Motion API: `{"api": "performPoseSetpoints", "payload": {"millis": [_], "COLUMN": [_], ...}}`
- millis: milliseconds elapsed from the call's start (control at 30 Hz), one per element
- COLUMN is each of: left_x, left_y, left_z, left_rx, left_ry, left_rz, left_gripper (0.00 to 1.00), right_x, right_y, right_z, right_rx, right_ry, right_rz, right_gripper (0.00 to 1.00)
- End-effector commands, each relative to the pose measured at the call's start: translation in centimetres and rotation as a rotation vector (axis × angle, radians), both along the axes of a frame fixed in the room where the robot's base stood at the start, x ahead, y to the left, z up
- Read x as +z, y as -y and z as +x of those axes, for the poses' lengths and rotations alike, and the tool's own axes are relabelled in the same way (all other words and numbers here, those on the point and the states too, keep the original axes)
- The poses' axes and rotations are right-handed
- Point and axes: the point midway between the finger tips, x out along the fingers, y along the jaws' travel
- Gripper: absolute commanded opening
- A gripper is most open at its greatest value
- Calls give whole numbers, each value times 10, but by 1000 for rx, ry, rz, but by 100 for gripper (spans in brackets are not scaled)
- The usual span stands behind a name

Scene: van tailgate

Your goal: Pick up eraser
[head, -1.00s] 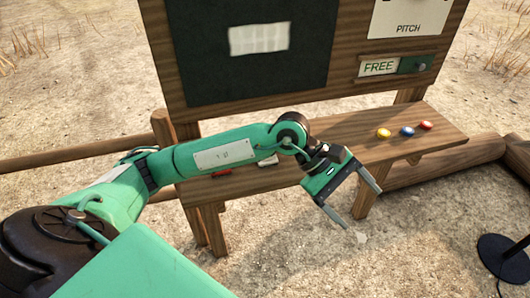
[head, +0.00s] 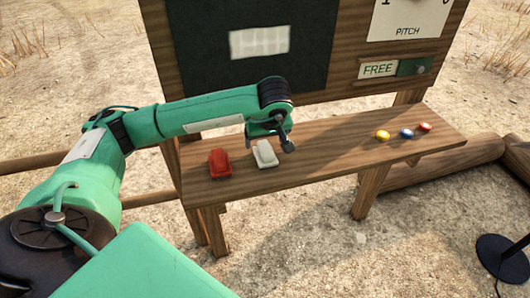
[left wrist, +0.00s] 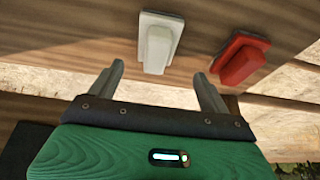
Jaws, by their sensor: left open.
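Two block-shaped things with raised grips lie on the wooden shelf: a white one (head: 265,154) and a red one (head: 219,163). I cannot tell for sure which is the eraser. My left gripper (head: 270,136) is open and empty, just above and behind the white block in the head view. In the left wrist view, the white block (left wrist: 158,42) lies beyond the gap between the two fingertips (left wrist: 160,78), apart from them. The red block (left wrist: 240,60) is to the right, outside the fingers. My right gripper is not in view.
The shelf (head: 325,150) runs below a dark board (head: 215,75) with a paper grid. The middle of the shelf is clear. A black stand base (head: 503,257) is at lower right.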

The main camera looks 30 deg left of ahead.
Motion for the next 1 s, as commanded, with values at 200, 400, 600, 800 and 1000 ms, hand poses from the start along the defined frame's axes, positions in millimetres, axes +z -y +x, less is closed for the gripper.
{"api": "performPoseSetpoints", "payload": {"millis": [200, 400, 600, 800, 1000], "left_x": [-18, -37, -62, -68, -68], "left_y": [-5, -7, -13, -14, -14], "left_z": [5, 11, 18, 20, 20], "left_rx": [-1, 0, 1, -1, -1], "left_ry": [0, -4, -1, 1, 1], "left_rz": [0, -1, -2, -1, -1], "left_gripper": [80, 80, 80, 80, 60], "right_x": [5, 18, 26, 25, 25], "right_y": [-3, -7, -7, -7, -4], "right_z": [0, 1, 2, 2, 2], "right_rx": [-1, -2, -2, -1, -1], "right_ry": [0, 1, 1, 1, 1], "right_rz": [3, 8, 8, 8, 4], "right_gripper": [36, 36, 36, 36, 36]}}
